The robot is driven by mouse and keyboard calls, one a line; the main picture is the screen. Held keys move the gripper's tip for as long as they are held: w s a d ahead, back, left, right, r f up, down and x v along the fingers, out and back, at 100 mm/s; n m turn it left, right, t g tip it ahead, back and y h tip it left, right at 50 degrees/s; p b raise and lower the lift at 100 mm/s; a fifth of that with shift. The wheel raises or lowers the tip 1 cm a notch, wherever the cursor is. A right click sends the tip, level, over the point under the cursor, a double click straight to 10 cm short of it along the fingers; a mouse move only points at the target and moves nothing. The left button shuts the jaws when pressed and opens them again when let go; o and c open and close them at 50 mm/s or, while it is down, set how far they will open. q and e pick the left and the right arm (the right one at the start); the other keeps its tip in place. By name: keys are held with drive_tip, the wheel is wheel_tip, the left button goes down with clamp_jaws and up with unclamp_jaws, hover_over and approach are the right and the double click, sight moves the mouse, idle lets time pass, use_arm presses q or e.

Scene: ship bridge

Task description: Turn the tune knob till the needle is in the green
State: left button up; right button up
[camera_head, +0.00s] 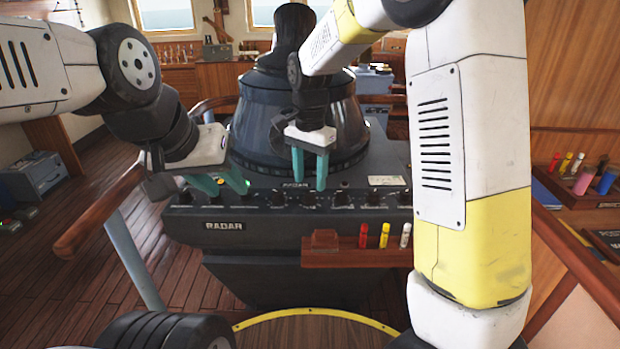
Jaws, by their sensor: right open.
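The black radar console (270,232) stands in the middle, with a row of small dark knobs (342,198) along its front panel. I cannot read which one is the tune knob. A small pale panel (387,180) at the right of the panel may be the meter; no needle or green band can be made out. My right gripper (309,187) points down just above the knob row, its two teal fingers apart with nothing visible between them.
A wooden ledge (340,258) with red, yellow and white pegs juts from the console's front. A wooden rail (95,215) is at left. A side desk (590,195) with coloured cylinders is at right. My right arm hides the console's right end.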

sight(310, 191)
drive_tip(key=shift+r, duration=2.05)
drive_tip(key=s+d+r+n+t+y, duration=0.1)
drive_tip(key=s+d+r+n+t, duration=0.2)
drive_tip(key=s+d, duration=0.4)
drive_tip(key=s+d+r+n+t+y, duration=0.1)
drive_tip(key=s+d+r+n+t, duration=0.2)
drive_tip(key=s+d, duration=0.4)
drive_tip(key=s+n, duration=0.1)
drive_tip(key=s, duration=0.5)
drive_tip(key=shift+d+r+n, duration=0.2)
drive_tip(key=shift+r+n, duration=0.05)
drive_tip(key=shift+n, duration=0.15)
